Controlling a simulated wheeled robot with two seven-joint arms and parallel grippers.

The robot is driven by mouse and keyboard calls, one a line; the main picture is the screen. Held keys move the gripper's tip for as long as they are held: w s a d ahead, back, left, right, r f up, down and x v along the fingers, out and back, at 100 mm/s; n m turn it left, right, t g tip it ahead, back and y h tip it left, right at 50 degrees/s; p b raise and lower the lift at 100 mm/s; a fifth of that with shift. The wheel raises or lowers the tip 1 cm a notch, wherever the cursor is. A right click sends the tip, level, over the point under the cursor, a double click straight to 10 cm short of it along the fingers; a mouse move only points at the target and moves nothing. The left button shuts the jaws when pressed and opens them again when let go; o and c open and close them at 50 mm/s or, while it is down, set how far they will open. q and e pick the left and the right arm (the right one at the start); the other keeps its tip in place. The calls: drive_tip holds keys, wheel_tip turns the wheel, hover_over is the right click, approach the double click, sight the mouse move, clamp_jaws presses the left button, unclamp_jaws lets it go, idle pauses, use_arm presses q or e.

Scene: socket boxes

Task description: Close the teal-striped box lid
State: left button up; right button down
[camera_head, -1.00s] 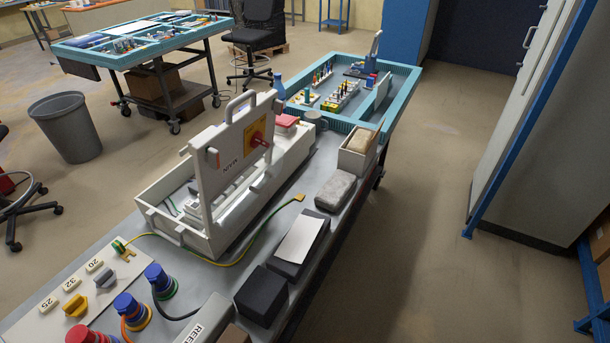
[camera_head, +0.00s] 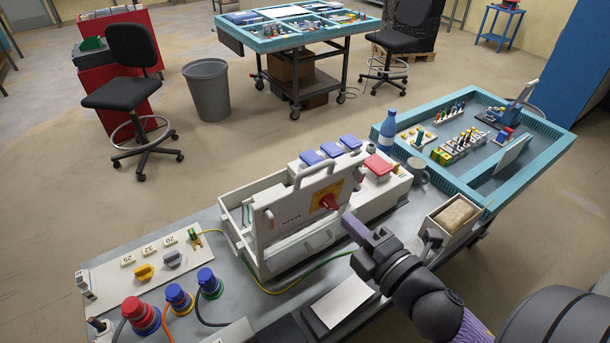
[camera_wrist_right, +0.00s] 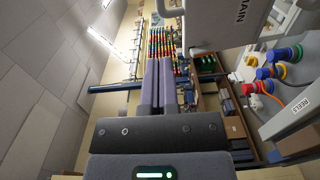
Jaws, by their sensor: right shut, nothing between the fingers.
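A pale grey box (camera_head: 262,258) stands on the bench with its lid (camera_head: 283,215) raised nearly upright. The lid has a carry handle on top, a MAIN label and a red rotary switch on a yellow plate. I cannot clearly make out a teal stripe on it. My right gripper (camera_head: 350,224) is shut and empty, its purple fingers close to the lid's right side. Whether they touch it I cannot tell. In the right wrist view the shut fingers (camera_wrist_right: 158,85) point ahead, and the lid (camera_wrist_right: 215,22) shows at upper right, apart from them. My left gripper is out of view.
A second box with blue and red sockets (camera_head: 380,166) stands just behind the lid. A panel with plugs (camera_head: 145,270) lies at left. A mug (camera_head: 416,170), a small bin (camera_head: 452,214) and a teal-rimmed tray (camera_head: 480,190) are to the right. A green-yellow cable runs in front.

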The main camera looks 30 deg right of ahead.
sight(304, 176)
drive_tip(key=w, duration=0.3)
drive_tip(key=w+p, duration=0.1)
drive_tip(key=w, duration=0.6)
drive_tip(key=shift+w+a+f+p, duration=0.1)
drive_tip(key=shift+w+a+p, duration=0.05)
drive_tip(key=shift+a+p, duration=0.2)
drive_tip(key=shift+w+f, duration=0.1)
drive_tip(key=shift+w, duration=0.4)
